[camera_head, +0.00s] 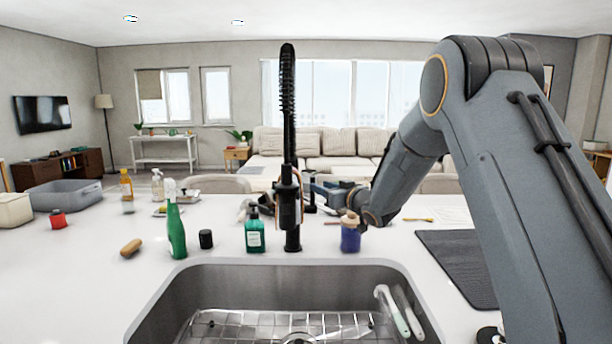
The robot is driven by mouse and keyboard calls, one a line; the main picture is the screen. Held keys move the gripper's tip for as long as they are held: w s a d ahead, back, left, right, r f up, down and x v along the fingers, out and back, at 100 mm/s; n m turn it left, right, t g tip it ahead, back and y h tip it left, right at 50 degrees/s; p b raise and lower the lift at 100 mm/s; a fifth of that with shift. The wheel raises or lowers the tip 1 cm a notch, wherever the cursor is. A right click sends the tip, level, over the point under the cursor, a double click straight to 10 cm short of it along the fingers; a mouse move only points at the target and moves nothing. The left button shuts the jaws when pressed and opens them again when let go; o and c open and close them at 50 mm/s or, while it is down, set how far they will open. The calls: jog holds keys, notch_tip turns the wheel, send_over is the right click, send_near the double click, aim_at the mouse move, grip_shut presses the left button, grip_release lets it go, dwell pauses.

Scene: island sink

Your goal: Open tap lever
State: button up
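The black tap (292,238) stands upright behind the sink, with a tall spring neck. A dark upright part just right of its body may be the lever, but I cannot tell it clearly from my gripper. My gripper (318,190) reaches in from the right at the tap's mid-height, close to the right side of the tap. Its fingertips are small and partly lost against the tap and dark items behind, so contact and finger opening cannot be told.
The steel sink (166,296) holds a wire rack and brushes at its right. A green soap bottle (255,235), green spray bottle (176,230) and black jar (205,239) stand left of the tap. A dark mat (455,262) lies right.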

aim_at(311, 180)
jog(key=shift+n+y, duration=0.3)
jog(key=shift+y, duration=0.2)
jog(key=x, duration=0.2)
jog(key=p+x, duration=0.1)
jog(key=x, duration=0.2)
jog(key=r+p+x, duration=0.1)
jog(key=x, duration=0.1)
jog(key=shift+w+a, duration=0.1)
jog(key=shift+a, duration=0.4)
jog(key=shift+w+a, duration=0.3)
jog(key=shift+w, duration=0.4)
grip_shut()
